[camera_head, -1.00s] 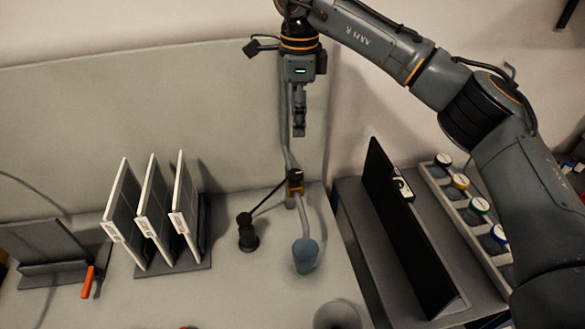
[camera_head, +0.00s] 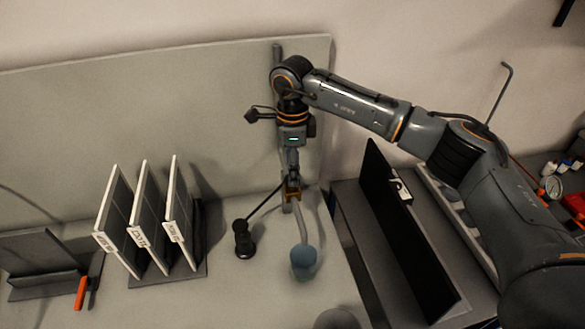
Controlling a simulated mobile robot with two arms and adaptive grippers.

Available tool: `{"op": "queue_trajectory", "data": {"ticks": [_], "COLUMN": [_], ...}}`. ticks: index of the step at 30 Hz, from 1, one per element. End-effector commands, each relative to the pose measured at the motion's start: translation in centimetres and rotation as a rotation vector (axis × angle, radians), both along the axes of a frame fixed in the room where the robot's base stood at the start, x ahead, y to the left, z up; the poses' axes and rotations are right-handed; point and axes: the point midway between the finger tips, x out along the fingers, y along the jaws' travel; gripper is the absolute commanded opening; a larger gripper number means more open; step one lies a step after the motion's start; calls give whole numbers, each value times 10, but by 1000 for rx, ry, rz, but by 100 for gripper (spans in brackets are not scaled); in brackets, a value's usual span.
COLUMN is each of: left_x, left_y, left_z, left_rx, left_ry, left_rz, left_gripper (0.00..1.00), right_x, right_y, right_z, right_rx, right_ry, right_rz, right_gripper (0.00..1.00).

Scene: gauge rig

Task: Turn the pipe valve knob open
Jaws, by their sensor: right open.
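A grey pipe (camera_head: 277,56) runs down the front of the back panel to a valve with an orange-yellow body (camera_head: 293,195). In the head view my right gripper (camera_head: 292,178) points down right at the top of the valve, with its fingers over where the dark knob sits. The fingers hide most of the knob, and I cannot tell whether they touch it. The right gripper is open. Below the valve the pipe bends down toward a blue-grey cup (camera_head: 304,262). My left gripper is not in view.
A rack of upright white-edged panels (camera_head: 140,232) stands left of the valve. A black jointed stand (camera_head: 244,240) is close on the left. A tall black board (camera_head: 405,235) stands to the right.

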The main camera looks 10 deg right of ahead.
Motion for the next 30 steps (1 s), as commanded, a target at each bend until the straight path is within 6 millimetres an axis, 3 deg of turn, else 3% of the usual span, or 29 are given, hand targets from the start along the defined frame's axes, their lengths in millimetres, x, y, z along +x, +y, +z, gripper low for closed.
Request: {"op": "queue_trajectory", "data": {"ticks": [7, 17, 25, 30], "left_x": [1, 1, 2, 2], "left_y": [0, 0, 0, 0], "left_z": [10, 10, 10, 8], "left_rx": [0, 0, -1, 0], "left_ry": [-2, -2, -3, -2], "left_rz": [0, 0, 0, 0], "left_gripper": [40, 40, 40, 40], "right_x": [0, 0, 0, 0], "right_y": [0, 0, 0, 0], "right_z": [-25, -29, -29, -29], "right_rx": [-1, 0, 0, 0], "right_ry": [1, -1, -1, -1], "right_rz": [-1, 0, 0, 5], "right_gripper": [58, 58, 4, 4]}}
